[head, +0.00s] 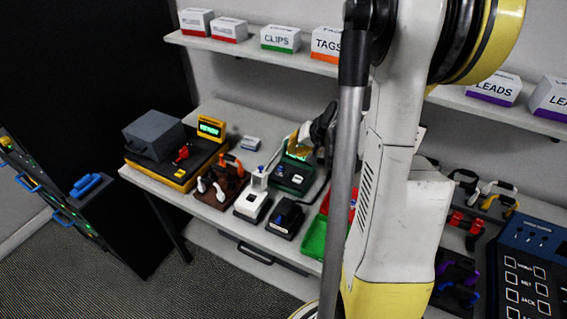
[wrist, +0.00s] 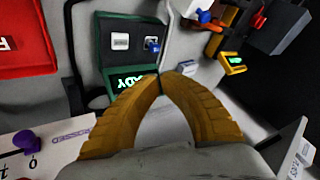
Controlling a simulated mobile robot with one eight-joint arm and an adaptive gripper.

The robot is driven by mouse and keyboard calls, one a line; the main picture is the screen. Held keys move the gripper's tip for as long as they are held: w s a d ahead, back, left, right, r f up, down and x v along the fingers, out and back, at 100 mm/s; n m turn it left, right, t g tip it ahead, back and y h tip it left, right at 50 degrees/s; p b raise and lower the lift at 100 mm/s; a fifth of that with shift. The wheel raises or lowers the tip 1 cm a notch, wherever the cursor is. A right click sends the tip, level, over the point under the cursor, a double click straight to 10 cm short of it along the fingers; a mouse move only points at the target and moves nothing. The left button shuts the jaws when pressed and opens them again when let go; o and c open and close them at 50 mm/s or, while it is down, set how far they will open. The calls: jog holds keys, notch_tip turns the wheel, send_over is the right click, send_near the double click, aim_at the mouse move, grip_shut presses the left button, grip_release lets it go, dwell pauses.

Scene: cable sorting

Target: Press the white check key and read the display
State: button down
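The dark green tester (head: 293,175) stands on the bench in the head view, partly behind my gripper. In the wrist view its face shows a white key (wrist: 120,41) with tiny unreadable print, beside a blue part (wrist: 152,45). Its display (wrist: 126,83) glows green; the letters "ADY" show and a finger hides the rest. My gripper (wrist: 164,76) has its yellow fingertips together with nothing seen between them. In the wrist view the tips are over the tester's display edge, apart from the white key. In the head view my gripper (head: 299,138) is over the tester's back.
A yellow-and-black unit (head: 178,165) with a lit display stands left on the bench. A white device (head: 252,205) and a black one (head: 286,219) stand in front of the tester. A green tray (head: 313,238) is to the right. A shelf (head: 245,47) with boxes runs behind.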

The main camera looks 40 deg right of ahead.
jog(key=shift+s, duration=0.15)
jog(key=b, duration=0.7)
send_near(291, 175)
jog(key=x, duration=0.5)
jog(key=shift+w+r, duration=0.1)
jog(key=shift+w, duration=0.4)
dwell(0.6)
jog(key=shift+f+b, duration=0.4)
jog(key=shift+b, duration=0.15)
jog(key=shift+f+b, duration=0.4)
dwell(0.4)
jog(key=shift+r, duration=0.15)
jog(key=shift+r+p, duration=0.6)
jog(key=shift+r, duration=0.1)
